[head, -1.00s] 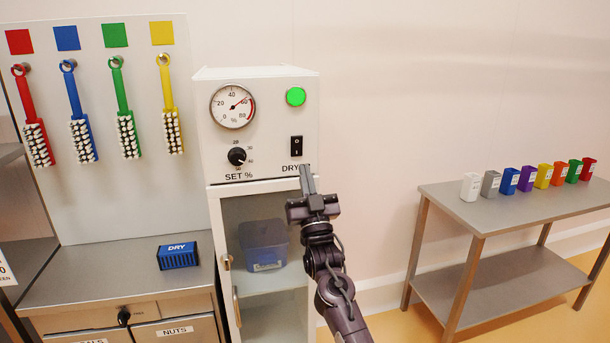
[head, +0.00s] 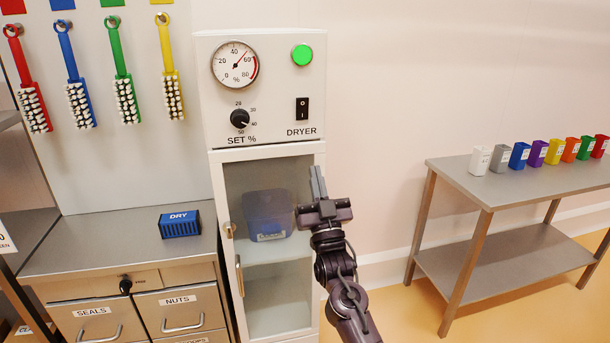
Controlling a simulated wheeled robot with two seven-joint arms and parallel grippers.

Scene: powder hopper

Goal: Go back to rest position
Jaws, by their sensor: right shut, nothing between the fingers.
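My right gripper (head: 318,183) is shut and empty. It points up in front of the right edge of the dryer cabinet (head: 215,110), below the black rocker switch (head: 302,108) and apart from it. The dryer's green lamp (head: 302,55) is bright. The gauge (head: 235,64) needle points near 60, and the SET % knob (head: 239,118) sits below it. The glass door (head: 262,175) is closed, with a blue bin (head: 268,215) behind it on a shelf. My left gripper is not in view.
A steel drawer cabinet (head: 120,235) with a blue DRY block (head: 180,224) stands at left, under several hanging brushes (head: 120,80). A steel table (head: 490,185) with several coloured cups (head: 538,153) stands at right. The floor (head: 410,310) between dryer and table looks clear.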

